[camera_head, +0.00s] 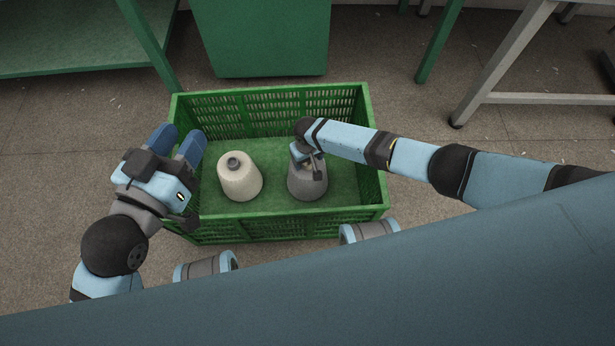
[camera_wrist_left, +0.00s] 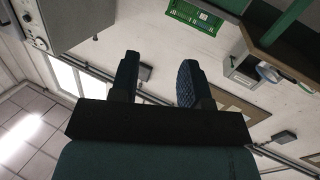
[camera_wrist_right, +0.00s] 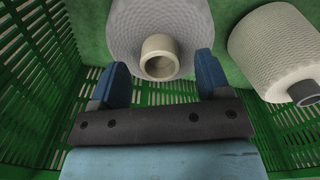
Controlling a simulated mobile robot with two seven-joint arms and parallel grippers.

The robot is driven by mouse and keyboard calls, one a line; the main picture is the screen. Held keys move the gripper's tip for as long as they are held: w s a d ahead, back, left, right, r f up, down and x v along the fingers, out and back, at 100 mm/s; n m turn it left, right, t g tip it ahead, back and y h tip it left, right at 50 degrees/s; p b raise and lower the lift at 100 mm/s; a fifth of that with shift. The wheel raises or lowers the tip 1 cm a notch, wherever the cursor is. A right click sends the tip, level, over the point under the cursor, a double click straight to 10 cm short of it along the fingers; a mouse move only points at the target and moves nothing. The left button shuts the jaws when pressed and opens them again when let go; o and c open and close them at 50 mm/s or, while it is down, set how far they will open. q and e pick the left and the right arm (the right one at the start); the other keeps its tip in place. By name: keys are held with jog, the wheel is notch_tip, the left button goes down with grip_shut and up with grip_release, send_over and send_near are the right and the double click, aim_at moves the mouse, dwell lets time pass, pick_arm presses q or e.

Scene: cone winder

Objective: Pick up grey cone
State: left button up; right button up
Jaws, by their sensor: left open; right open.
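The grey cone (camera_head: 307,184) stands upright in the green crate (camera_head: 285,222), right of its middle. In the right wrist view the grey cone (camera_wrist_right: 155,22) is just beyond the fingers, its pale tube tip (camera_wrist_right: 160,57) between them. My right gripper (camera_wrist_right: 155,75) is open over the cone's top; I cannot tell whether a finger touches it. In the head view my right wrist hides part of the cone. My left gripper (camera_head: 178,140) is open and empty above the crate's left wall; it also shows in the left wrist view (camera_wrist_left: 158,75).
A cream cone (camera_head: 240,178) stands left of the grey cone in the crate and also shows in the right wrist view (camera_wrist_right: 280,50). The crate walls surround both cones. A green cabinet (camera_head: 262,38) stands behind the crate.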

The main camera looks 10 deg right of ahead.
notch_tip(320, 180, down, 2)
jog(key=shift+f+b, duration=0.1)
jog(key=shift+b, duration=0.2)
grip_shut()
jog(key=shift+r, duration=0.2)
